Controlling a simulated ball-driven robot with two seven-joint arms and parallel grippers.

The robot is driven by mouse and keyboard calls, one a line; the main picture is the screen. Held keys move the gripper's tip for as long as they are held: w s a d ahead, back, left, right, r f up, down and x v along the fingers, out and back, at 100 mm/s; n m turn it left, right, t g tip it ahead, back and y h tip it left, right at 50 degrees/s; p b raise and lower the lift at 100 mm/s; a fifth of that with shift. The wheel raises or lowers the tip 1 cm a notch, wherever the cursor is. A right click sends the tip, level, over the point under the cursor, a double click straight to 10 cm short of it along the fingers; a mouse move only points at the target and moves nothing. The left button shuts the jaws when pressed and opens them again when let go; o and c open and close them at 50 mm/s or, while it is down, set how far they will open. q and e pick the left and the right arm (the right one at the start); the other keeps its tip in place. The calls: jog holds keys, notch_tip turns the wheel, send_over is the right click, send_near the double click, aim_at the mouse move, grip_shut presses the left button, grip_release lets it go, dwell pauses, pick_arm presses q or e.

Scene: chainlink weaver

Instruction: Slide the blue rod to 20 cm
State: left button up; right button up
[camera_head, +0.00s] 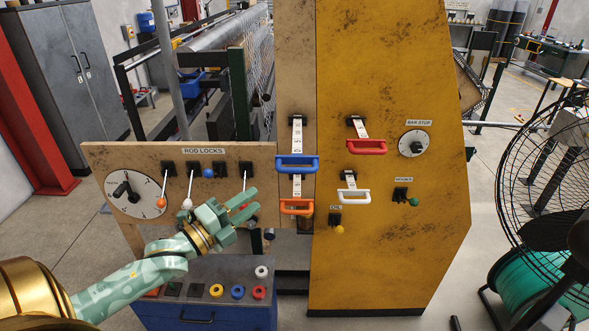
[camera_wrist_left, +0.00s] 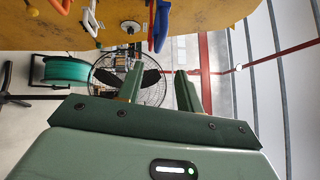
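The blue rod's U-shaped handle (camera_head: 297,162) sticks out of the narrow wooden panel, with a pale marked scale strip (camera_head: 297,133) above it; the numbers are too small to read. A blue handle (camera_wrist_left: 161,27) also shows at the top of the left wrist view. The orange rod handle (camera_head: 297,207) is just below it, the red (camera_head: 367,147) and white (camera_head: 351,196) ones to its right. My left gripper (camera_head: 255,200) is open and empty, left of and below the blue handle, apart from it. My right gripper is out of view.
The rod locks board has several levers, including one with a blue knob (camera_head: 208,173); my gripper partly covers the rightmost. A dial (camera_head: 137,193) is at its left. A blue cabinet with coloured rings (camera_head: 205,312) stands below. A fan (camera_head: 545,150) stands at right.

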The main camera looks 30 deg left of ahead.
aim_at(297, 172)
pick_arm(q)
jog(key=p+x, duration=0.2)
jog(key=x, duration=1.1)
jog(key=shift+w+r, duration=0.2)
jog(key=shift+x, duration=0.8)
jog(key=shift+f, duration=0.1)
jog(key=shift+s, duration=0.1)
grip_shut()
jog(key=shift+s+d+f+p, duration=0.1)
jog(key=shift+s+d+p, duration=0.2)
jog(key=shift+p, duration=0.3)
jog(key=shift+s+d, duration=0.15)
jog(key=shift+s, duration=0.2)
jog(key=shift+c, duration=0.3)
grip_release()
jog(key=shift+o, duration=0.3)
jog(key=shift+w, duration=0.15)
